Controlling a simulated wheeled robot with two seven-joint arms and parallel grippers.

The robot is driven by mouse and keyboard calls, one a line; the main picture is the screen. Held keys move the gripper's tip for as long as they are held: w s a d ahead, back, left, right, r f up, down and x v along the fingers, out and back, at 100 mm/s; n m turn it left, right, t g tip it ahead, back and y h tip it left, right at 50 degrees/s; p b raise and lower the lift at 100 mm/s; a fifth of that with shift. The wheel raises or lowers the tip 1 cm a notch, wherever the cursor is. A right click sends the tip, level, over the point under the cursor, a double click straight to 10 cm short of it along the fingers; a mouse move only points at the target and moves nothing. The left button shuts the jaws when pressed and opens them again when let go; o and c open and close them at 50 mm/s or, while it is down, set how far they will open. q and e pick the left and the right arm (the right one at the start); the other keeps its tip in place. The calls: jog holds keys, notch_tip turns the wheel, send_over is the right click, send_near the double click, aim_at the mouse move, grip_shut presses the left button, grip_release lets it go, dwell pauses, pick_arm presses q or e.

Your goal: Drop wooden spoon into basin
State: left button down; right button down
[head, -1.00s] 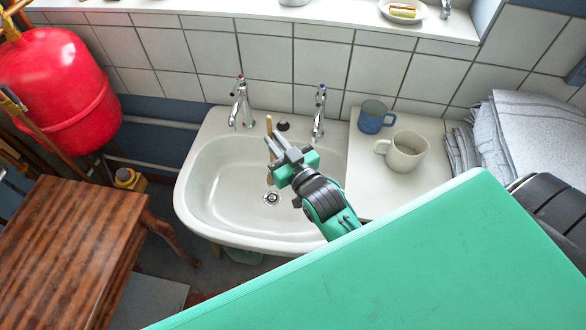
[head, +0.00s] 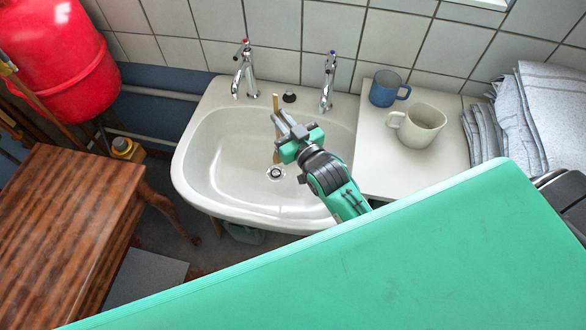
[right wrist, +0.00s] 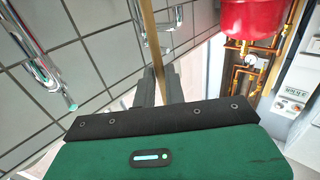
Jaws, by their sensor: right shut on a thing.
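The white basin (head: 200,178) is fixed to the tiled wall, with its drain near the middle. My right gripper (head: 283,124) is over the basin in the head view. It is shut on the wooden spoon (head: 276,104), whose light wooden length shows above and below the fingers. In the right wrist view the spoon (right wrist: 150,38) runs up from between the fingers (right wrist: 158,80). I cannot tell exactly how high the spoon's lower end is above the basin floor. My left gripper is not in view.
Two chrome taps (head: 244,72) (head: 328,82) stand at the basin's back edge, with a dark plug (head: 289,97) between them. A blue mug (head: 387,90) and a cream mug (head: 420,125) stand on the white counter to the right. Folded towels (head: 550,115) lie beyond. A wooden table (head: 65,225) is at left.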

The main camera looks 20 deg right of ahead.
jog(key=c, duration=1.4)
grip_release()
jog(key=shift+s+d+b, duration=0.45)
jog(key=shift+s+b, duration=0.05)
jog(key=shift+s, duration=1.75)
jog(key=shift+s+d+b, duration=0.4)
jog(key=shift+s+b, duration=0.15)
jog(key=shift+s, duration=1.7)
jog(key=shift+s+d+b, duration=0.45)
jog(key=shift+s+b, duration=0.05)
jog(key=shift+s, duration=1.75)
